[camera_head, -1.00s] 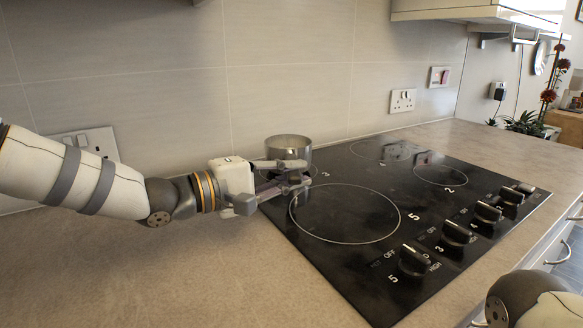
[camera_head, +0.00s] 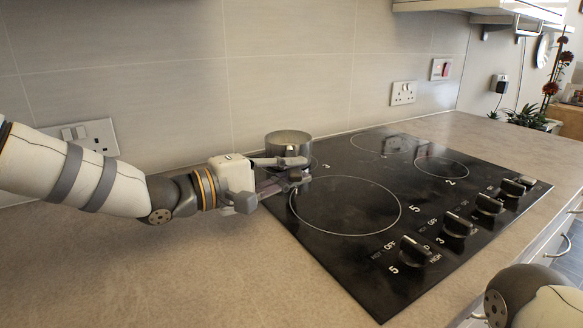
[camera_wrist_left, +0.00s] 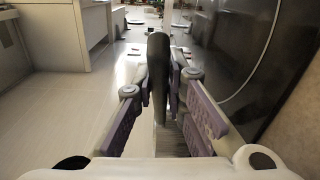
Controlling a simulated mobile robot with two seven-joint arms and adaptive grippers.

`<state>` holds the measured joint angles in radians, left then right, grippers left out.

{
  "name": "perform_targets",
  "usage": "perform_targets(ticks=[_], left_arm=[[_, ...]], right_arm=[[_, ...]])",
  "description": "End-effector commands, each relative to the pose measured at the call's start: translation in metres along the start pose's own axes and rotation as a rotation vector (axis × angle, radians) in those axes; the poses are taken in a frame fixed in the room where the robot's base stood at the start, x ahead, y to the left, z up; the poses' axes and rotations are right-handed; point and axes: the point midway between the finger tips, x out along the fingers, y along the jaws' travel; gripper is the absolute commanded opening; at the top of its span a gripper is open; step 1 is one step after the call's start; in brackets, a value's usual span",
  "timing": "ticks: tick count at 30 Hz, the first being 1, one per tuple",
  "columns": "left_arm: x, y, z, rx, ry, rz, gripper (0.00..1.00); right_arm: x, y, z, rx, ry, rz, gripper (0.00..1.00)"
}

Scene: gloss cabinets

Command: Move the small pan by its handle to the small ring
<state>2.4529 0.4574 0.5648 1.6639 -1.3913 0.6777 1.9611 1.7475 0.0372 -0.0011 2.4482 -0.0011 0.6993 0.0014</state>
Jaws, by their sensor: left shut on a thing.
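The small pan (camera_head: 288,145) is a silver, round pot at the back left of the black hob (camera_head: 330,262). My left gripper (camera_head: 303,168) is in front of it and shut on its handle. The dark handle (camera_wrist_left: 158,62) shows upright between the fingers in the left wrist view. The handle is mostly hidden by the fingers in the head view. A small ring (camera_head: 442,167) is at the right of the hob, by the mark 2. My right gripper is out of view.
A large ring (camera_head: 345,206) lies just right of my left gripper, and another ring (camera_head: 385,144) is at the back. Several knobs (camera_head: 458,224) stand along the right front edge. The tiled wall (camera_head: 290,70) is close behind the pan. The hob between pan and small ring is clear.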

Motion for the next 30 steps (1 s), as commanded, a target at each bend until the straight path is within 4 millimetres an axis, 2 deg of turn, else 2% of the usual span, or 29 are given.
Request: perform_targets(ticks=[1, 3, 14, 17, 24, 30], left_arm=[[0.000, 0.004, 0.001, 0.006, -0.002, 0.007, 0.19], [0.000, 0.003, 0.000, 0.006, -0.001, 0.006, 0.35], [-0.006, -0.001, -0.001, -0.002, 0.002, -0.003, 0.35], [-0.026, 0.000, -0.001, -0.002, 0.003, -0.001, 0.35], [-0.090, 0.002, 0.000, 0.002, 0.002, 0.005, 0.35], [-0.117, 0.002, 0.000, 0.004, 0.000, 0.004, 0.35]], right_arm=[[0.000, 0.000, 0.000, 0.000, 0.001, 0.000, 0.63], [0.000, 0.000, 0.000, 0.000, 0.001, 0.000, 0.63], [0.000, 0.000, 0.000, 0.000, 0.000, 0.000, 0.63], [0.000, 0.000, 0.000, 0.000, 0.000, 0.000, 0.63], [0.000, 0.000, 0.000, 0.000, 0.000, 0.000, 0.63], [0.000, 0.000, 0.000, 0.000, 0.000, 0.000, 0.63]])
